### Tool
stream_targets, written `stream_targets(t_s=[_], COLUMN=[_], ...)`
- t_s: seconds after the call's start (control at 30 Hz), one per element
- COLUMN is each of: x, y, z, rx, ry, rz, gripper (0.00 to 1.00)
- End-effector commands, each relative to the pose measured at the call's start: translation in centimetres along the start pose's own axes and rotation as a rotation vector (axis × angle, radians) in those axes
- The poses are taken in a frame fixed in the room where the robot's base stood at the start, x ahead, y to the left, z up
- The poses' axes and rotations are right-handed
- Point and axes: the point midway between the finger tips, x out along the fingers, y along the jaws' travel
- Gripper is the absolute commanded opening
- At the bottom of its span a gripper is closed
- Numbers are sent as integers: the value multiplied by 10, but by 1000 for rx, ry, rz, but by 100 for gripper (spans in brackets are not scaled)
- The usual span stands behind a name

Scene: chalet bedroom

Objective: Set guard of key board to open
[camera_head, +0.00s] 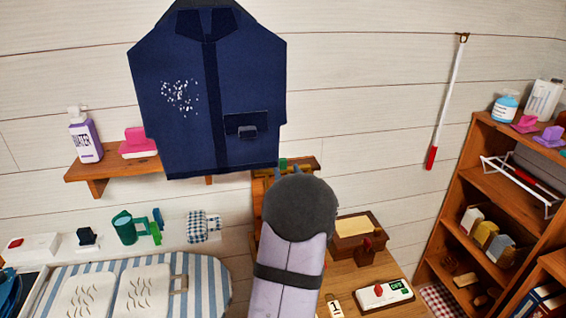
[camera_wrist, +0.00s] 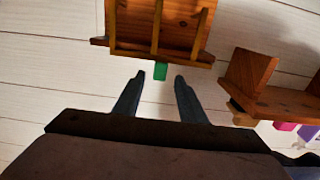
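A wooden board (camera_head: 308,163), probably the key board, is on the white plank wall, mostly hidden behind my arm in the head view. In the wrist view, which looks upside down, the wooden board (camera_wrist: 183,32) has upright slats and a ledge. A small green tab (camera_wrist: 160,71) sticks out at its edge; it also shows in the head view (camera_head: 283,162). I cannot tell the guard's state. My gripper (camera_wrist: 160,77) is open and empty. The green tab appears between its fingertips, with a visible gap on each side; depth is unclear.
A dark blue garment (camera_head: 205,95) hangs just above left of the board. A wall shelf (camera_head: 95,170) with a purple bottle (camera_head: 85,135) is at left. Below right is a wooden desk (camera_head: 350,275); a bookcase (camera_head: 470,170) stands at far right.

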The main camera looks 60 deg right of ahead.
Motion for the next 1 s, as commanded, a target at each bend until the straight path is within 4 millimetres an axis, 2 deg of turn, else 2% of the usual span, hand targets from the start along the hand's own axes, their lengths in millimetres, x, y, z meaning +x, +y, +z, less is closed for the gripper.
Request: stream_targets(t_s=[0.4,0.6,0.9,1.0], x=[48,58,60,60], y=[0,0,0,0], z=[-1,0,0,0], rx=[0,-1,-1,-1], ry=[-1,-1,-1,-1], rz=[1,1,1,1], gripper=[38,38,38,14])
